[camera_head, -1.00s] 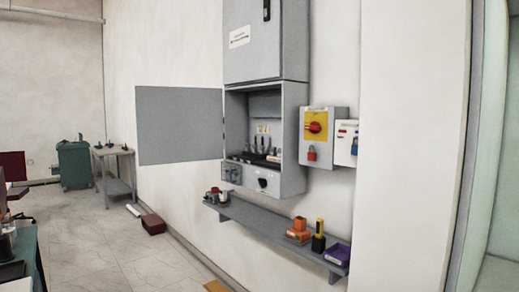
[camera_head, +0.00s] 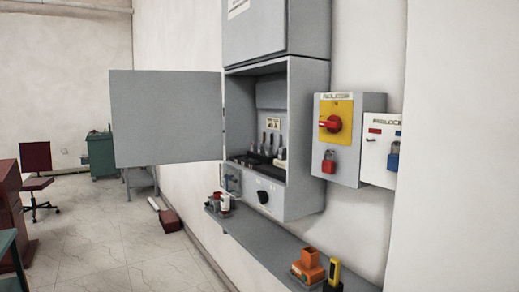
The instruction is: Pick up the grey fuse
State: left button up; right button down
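The open grey cabinet (camera_head: 312,135) on the wall holds several upright pale parts (camera_head: 272,143) above a dark block (camera_head: 260,162). They are too small to tell whether one is the grey fuse. A grey wall shelf (camera_head: 265,240) runs below the cabinet. At its far end stands a small cluster of items, including a white cylinder (camera_head: 225,202) with a dark reddish part beside it. I cannot tell whether the grey fuse is among them. Neither of my grippers is in view.
The cabinet door (camera_head: 165,118) stands open to the left. An isolator box (camera_head: 336,150) with a red handle and a padlock box (camera_head: 381,150) hang to the right. An orange holder (camera_head: 308,266) and a yellow-black tool (camera_head: 334,275) stand on the near shelf.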

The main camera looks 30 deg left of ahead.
aim_at(254, 148)
jog(key=z, duration=0.4)
jog(key=i, duration=0.25)
jog(key=u, duration=2.4)
jog(key=i, duration=1.65)
jog(key=z, duration=1.65)
jog(key=k, duration=0.55)
jog(key=u, duration=0.35)
